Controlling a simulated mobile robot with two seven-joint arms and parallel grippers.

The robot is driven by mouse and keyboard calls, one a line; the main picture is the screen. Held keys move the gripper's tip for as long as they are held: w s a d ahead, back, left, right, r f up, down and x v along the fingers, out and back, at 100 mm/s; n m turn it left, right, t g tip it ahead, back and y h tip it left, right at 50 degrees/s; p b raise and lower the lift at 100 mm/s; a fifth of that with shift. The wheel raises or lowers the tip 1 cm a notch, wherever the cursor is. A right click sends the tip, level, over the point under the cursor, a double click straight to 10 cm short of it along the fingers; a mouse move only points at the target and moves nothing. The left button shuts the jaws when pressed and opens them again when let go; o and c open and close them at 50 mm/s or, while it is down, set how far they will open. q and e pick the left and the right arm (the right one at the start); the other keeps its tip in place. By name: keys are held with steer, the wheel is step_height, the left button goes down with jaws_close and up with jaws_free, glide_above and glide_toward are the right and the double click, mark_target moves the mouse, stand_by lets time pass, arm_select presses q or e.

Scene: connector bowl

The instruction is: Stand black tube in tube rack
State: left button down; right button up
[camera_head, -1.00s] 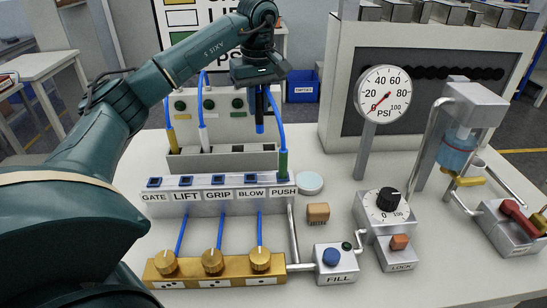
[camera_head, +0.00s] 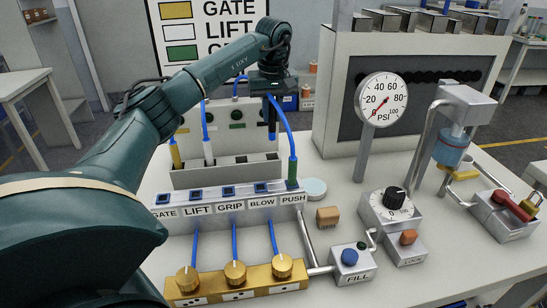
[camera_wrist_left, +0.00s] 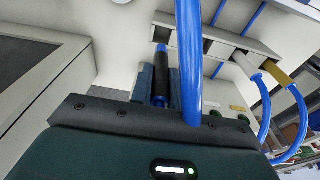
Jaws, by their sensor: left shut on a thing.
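My left gripper (camera_head: 270,112) is above the right end of the grey tube rack (camera_head: 215,180) and points down. It is shut on the black tube (camera_wrist_left: 161,75), which sits between the fingers in the left wrist view with a blue end showing. In the head view the tube is largely hidden, with its lower end apart from and above the rack. The yellow-ended tube (camera_head: 175,154) and white-ended tube (camera_head: 209,152) stand in the rack's left part. The rack also shows in the left wrist view (camera_wrist_left: 222,48). My right gripper is out of view.
The green-ended tube (camera_head: 292,172) is in the PUSH port of the labelled port block (camera_head: 230,218); its blue hose arches close by my left gripper. The pressure gauge (camera_head: 381,99) stands right. Brass knobs (camera_head: 235,273) are in front. The rack's right part looks empty.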

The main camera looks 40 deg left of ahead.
mark_target(272, 139)
arm_select(q)
step_height(272, 139, down, 8)
steer(key=shift+f+p, duration=0.1)
steer(key=shift+p, duration=0.25)
steer(key=shift+f, duration=0.25)
steer(key=shift+f, duration=0.2)
steer(key=c, duration=1.3)
jaws_free()
steer(key=shift+c, duration=0.2)
steer(key=shift+r, duration=0.25)
steer(key=r, duration=0.8)
steer(key=s+d+r+b, duration=0.1)
steer(key=r, duration=0.3)
steer(key=shift+d, duration=0.1)
